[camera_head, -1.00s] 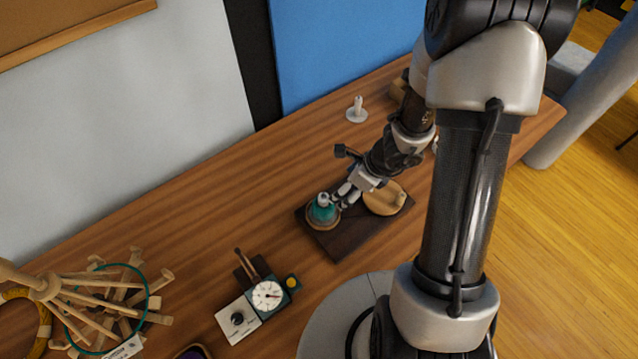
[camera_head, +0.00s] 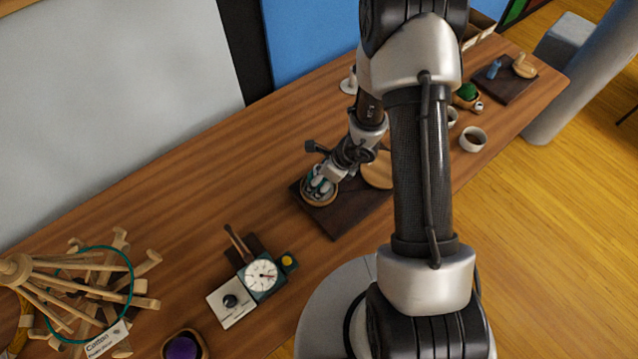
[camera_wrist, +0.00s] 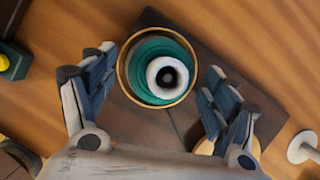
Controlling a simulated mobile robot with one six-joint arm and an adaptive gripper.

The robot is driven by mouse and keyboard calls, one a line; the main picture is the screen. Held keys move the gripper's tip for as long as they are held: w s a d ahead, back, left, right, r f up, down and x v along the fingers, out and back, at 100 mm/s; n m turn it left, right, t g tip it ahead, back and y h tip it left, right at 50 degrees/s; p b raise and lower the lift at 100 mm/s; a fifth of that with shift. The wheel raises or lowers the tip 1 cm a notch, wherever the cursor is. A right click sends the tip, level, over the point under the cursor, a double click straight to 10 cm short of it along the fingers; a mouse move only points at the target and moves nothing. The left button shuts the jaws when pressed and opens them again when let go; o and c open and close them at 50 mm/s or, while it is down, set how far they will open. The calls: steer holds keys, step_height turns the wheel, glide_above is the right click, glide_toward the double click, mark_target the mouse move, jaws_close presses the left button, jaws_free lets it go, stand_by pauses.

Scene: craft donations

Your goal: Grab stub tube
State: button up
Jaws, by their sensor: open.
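A white tube (camera_wrist: 153,71) with a dark round hole in its end stands up from the middle of a teal yarn winding (camera_wrist: 150,47), seen end-on in the wrist view. The yarn sits in a round wooden dish (camera_wrist: 124,84) on a dark board (camera_wrist: 200,42). My gripper (camera_wrist: 158,70) is open, with one finger to the left of the dish and the other to its right. Neither finger visibly touches the tube. In the head view, my gripper (camera_head: 322,180) is over the dish (camera_head: 318,204) and hides most of the tube and yarn.
A second round wooden dish (camera_head: 378,170) is on the same board. A dial scale (camera_head: 262,275) and a wooden yarn swift (camera_head: 90,290) stand to the left. A purple ball in a bowl (camera_head: 184,345) is near the front. A white cup (camera_head: 472,139) is at the right.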

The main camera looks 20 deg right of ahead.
steer(key=shift+x, duration=1.15)
steer(key=c, duration=1.1)
steer(key=shift+r, duration=0.15)
steer(key=shift+c, duration=0.2)
